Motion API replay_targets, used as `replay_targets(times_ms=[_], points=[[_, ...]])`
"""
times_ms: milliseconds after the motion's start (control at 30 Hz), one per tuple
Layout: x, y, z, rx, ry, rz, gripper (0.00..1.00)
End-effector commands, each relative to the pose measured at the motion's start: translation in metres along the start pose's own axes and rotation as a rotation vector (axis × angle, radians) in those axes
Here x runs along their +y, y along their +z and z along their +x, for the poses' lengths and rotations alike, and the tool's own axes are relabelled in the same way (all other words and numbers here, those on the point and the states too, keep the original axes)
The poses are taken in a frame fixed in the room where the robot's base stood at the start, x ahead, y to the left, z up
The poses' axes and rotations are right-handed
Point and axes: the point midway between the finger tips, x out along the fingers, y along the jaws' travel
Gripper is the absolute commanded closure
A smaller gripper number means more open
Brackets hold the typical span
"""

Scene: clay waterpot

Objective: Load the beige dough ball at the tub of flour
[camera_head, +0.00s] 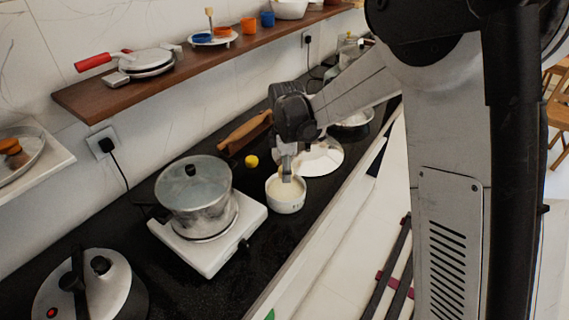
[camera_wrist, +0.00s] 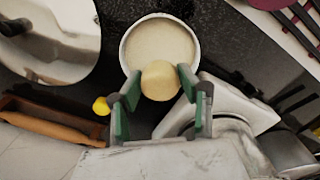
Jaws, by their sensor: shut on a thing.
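The tub of flour (camera_head: 286,205) is a small white round bowl near the front edge of the black counter, and its pale flour (camera_wrist: 160,40) shows in the wrist view. My gripper (camera_head: 287,172) points down over the tub. In the wrist view my gripper (camera_wrist: 158,88) has its green-padded fingers shut on the beige dough ball (camera_wrist: 160,80). The ball overlaps the near rim of the tub in that view; I cannot tell whether it touches the flour. In the head view the fingers hide the ball.
A lidded pot (camera_head: 195,195) on a white hot plate (camera_head: 212,258) stands left of the tub. A small yellow ball (camera_head: 251,161), a wooden rolling-pin-like thing (camera_head: 247,132) and a shiny round plate or lid (camera_head: 322,158) lie behind it. A wooden shelf (camera_head: 180,75) runs along the wall.

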Motion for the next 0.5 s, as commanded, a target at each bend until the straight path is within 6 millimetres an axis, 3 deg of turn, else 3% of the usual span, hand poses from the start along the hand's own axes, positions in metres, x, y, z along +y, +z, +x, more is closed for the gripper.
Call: replay_targets(times_ms=[500], points=[[0.001, 0.0, 0.047, 0.0, 0.0, 0.001, 0.85]])
